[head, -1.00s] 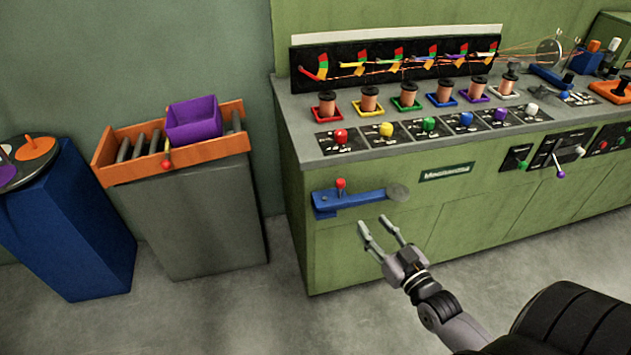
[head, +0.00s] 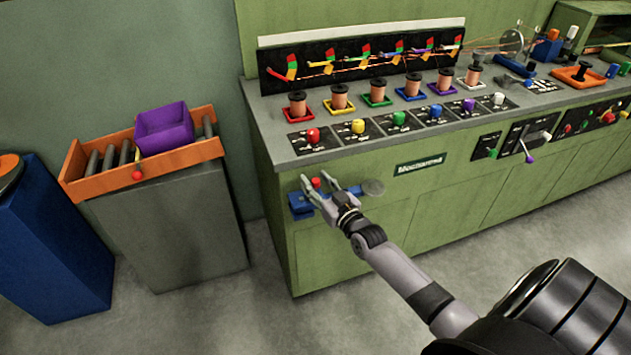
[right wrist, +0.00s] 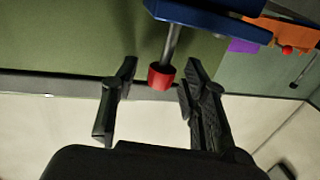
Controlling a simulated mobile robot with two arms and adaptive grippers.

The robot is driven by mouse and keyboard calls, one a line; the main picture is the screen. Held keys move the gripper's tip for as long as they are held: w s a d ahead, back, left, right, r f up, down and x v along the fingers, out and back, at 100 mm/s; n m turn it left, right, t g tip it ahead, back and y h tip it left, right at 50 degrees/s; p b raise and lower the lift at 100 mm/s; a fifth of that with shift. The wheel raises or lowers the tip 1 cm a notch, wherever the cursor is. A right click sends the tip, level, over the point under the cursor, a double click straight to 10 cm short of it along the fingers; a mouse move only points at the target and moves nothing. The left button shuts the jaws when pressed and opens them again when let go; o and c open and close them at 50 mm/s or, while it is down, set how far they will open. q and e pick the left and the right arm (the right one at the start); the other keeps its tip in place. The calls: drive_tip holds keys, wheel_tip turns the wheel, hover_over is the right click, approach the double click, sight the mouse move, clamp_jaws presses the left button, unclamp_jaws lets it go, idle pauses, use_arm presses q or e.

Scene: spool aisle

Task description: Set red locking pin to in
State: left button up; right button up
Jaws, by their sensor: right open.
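The red locking pin (head: 316,183) stands on a blue bracket (head: 298,205) on the front face of the green bench, near its left end. In the right wrist view the pin's red knob (right wrist: 161,77) sits on a grey shaft that runs into the blue bracket (right wrist: 210,18). My right gripper (head: 319,181) is open, with its fingers on either side of the knob. In the right wrist view the knob lies between the fingertips (right wrist: 158,70), with gaps on both sides. Part of the bracket is hidden behind the gripper. My left gripper is not in view.
A grey disc (head: 373,188) ends the blue arm to the right of the pin. The bench top (head: 270,105) carries spools and coloured knobs above. An orange tray (head: 100,180) with a purple bin (head: 165,128) stands left on a grey cabinet. The floor in front is clear.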

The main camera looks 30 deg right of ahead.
drive_tip(key=shift+w, duration=0.4)
clamp_jaws()
idle(0.4)
